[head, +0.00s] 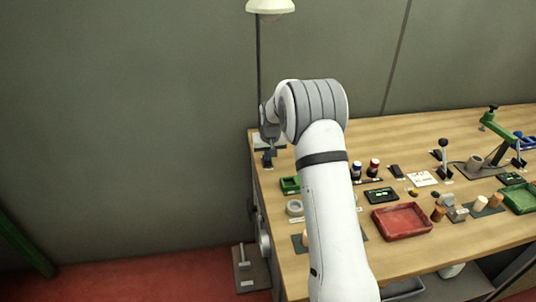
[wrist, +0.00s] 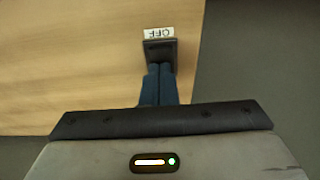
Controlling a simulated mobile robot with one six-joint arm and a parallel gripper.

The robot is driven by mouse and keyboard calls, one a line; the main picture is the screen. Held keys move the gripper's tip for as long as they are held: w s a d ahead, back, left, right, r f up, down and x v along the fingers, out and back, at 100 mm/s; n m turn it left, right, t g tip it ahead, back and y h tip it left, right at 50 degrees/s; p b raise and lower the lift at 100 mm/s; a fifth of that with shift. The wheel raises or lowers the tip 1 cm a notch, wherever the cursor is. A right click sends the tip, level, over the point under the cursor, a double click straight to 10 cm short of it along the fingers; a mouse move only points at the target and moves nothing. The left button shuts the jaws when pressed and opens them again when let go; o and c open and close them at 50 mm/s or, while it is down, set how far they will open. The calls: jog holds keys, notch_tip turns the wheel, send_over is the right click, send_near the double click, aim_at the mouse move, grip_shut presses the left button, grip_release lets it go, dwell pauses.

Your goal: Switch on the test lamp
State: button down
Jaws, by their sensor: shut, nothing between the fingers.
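The test lamp's cream shade (head: 270,6) hangs on a thin dark pole at the back left of the bench, and no glow shows under it. My gripper (head: 267,162) is at the bench's back left corner, below the lamp. In the wrist view its blue fingers (wrist: 160,70) are closed together and empty. Just beyond their tips is a small dark grey plate (wrist: 160,50) with a white label reading "OFF" (wrist: 159,33), upside down in this view. The fingertips overlap the plate's near part; I cannot tell whether they touch it. Any switch lever is hidden.
The wooden bench (head: 450,258) runs to the right. My arm covers part of the bench. The left bench edge is close to my gripper, with floor beyond.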

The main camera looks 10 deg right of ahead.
jog(key=shift+s+f, duration=0.3)
jog(key=shift+r+p, duration=0.3)
jog(key=shift+r, duration=0.15)
jog(key=v, duration=1.3)
jog(key=shift+s+r, duration=0.2)
jog(key=shift+s, duration=0.05)
jog(key=shift+w+a+r+t+b, duration=0.25)
jog(key=shift+w+t+b, duration=0.25)
jog(key=shift+w, duration=0.15)
jog(key=x, duration=0.4)
jog(key=p+x, duration=0.1)
jog(key=x, duration=0.4)
jog(key=p+x, duration=0.1)
jog(key=x, duration=0.4)
jog(key=shift+s+f, duration=0.1)
jog(key=shift+s, duration=0.2)
